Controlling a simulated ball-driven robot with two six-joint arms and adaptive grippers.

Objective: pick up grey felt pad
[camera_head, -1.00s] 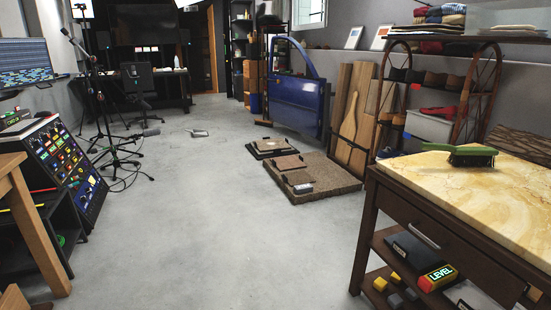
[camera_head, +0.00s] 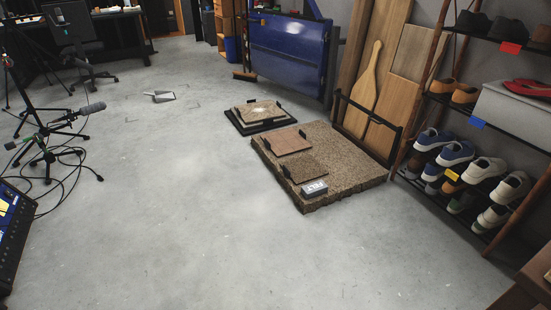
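A small grey block with the white letters "FELT" (camera_head: 314,188) lies near the front edge of a thick brown speckled slab (camera_head: 345,168) on the floor. It looks like the grey felt pad. Beside it on the slab are two brown square plates, a nearer one (camera_head: 306,168) and a farther one (camera_head: 291,142), with small dark handles. Neither of my grippers shows in the view.
A shoe rack (camera_head: 470,150) stands at the right. A microphone stand with cables (camera_head: 48,135) is at the left. The grey floor (camera_head: 200,220) in front is clear.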

